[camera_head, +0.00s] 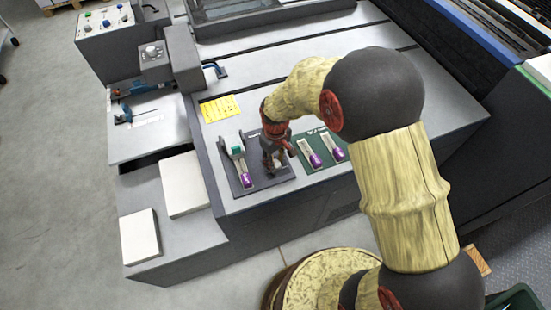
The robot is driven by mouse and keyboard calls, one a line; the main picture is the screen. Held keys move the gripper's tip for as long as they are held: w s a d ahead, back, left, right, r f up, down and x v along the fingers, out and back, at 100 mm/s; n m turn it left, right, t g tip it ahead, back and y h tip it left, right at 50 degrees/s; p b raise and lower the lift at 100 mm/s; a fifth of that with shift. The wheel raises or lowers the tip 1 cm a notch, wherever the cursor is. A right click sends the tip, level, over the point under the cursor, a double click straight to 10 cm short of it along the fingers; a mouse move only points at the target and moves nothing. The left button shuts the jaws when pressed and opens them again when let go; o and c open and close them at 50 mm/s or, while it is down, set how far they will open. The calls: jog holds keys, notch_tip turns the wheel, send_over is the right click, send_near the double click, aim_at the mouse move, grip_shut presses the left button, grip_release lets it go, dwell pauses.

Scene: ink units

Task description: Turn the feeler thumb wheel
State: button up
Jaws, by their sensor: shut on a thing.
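My gripper (274,165) points down over the dark panel (262,184) on the front of the grey machine top. It is shut on a small pale part (279,164), only partly visible between the fingers. I cannot make out whether this part is the feeler thumb wheel, as the gripper hides most of it. To the left on the same dark panel is a slim unit (240,166) with a green knob (237,151) and a purple end (246,181).
A green panel (323,163) with two purple-ended units (310,153) lies close to the right of my gripper. A yellow label (220,108) is behind. White blocks (183,184) stand on the lower ledge at left. The grey top behind is mostly clear.

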jog(key=shift+m, duration=0.4)
jog(key=o, duration=1.2)
jog(key=shift+r, duration=0.1)
notch_tip(320, 180, up, 12)
jog(key=shift+f, duration=0.1)
dwell(0.6)
